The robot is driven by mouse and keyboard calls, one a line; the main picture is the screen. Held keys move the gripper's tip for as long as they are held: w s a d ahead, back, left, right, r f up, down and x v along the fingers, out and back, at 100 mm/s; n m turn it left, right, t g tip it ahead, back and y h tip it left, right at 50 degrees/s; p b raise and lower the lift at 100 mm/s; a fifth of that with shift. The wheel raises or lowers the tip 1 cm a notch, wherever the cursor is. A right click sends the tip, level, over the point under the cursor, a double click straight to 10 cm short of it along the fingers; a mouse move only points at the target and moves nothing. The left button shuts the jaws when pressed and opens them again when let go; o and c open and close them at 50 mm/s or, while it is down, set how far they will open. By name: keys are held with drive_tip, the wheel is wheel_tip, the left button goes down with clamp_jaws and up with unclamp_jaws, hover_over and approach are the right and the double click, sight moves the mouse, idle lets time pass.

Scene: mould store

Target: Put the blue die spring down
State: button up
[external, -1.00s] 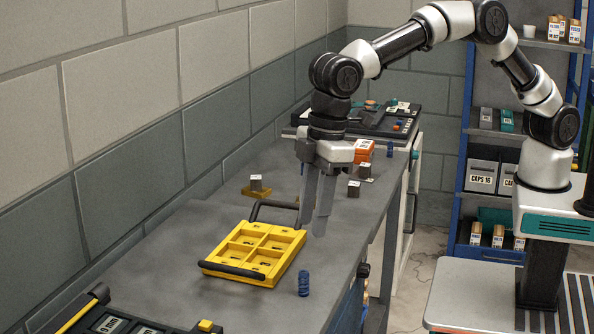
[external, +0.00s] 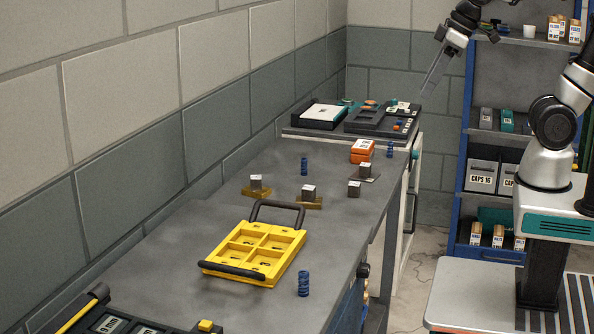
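Three blue die springs stand upright on the grey bench (external: 180,262). One spring (external: 304,284) is near the front, right of the yellow tray. Another spring (external: 304,166) stands farther back, near the middle of the bench. The third spring (external: 390,149) is beside the orange boxes. My gripper (external: 424,91) is raised at the upper right, beyond the bench's right edge and well away from the springs. Its fingers are seen nearly edge-on, so their opening is unclear. No spring shows at the fingertips.
The yellow four-pocket tray (external: 206,268) with black handles lies on the bench. Small metal blocks (external: 354,188) and orange boxes (external: 362,150) stand behind it. Dark trays (external: 380,119) sit at the far end. A blue shelf rack (external: 467,130) is at right.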

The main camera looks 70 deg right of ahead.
drive_tip(key=s+d+f+m, duration=0.1)
drive_tip(key=s+d+f, duration=0.1)
drive_tip(key=s, duration=0.3)
drive_tip(key=shift+s+d+f+t, duration=0.3)
drive_tip(key=shift+s+d+f, duration=0.05)
drive_tip(key=shift+d, duration=0.55)
wheel_tip(320, 180, up, 4)
drive_tip(key=p, duration=0.3)
drive_tip(key=shift+f+p, duration=0.15)
drive_tip(key=shift+p, duration=0.2)
